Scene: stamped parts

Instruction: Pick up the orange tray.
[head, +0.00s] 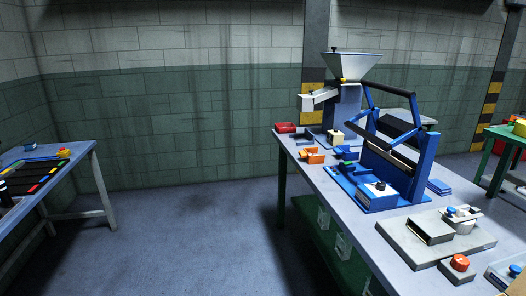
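The orange tray (314,160) appears to be the small orange container near the left edge of the workbench on the right. It is small in the head view, with something yellowish at its top, and I cannot make out its contents. Neither of my grippers shows in the head view.
The workbench (322,187) also carries a red container (285,127), a blue machine frame (393,165), a hopper (352,66) and a grey plate with metal parts. Another table (79,153) stands at left. The floor (195,235) between them is clear.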

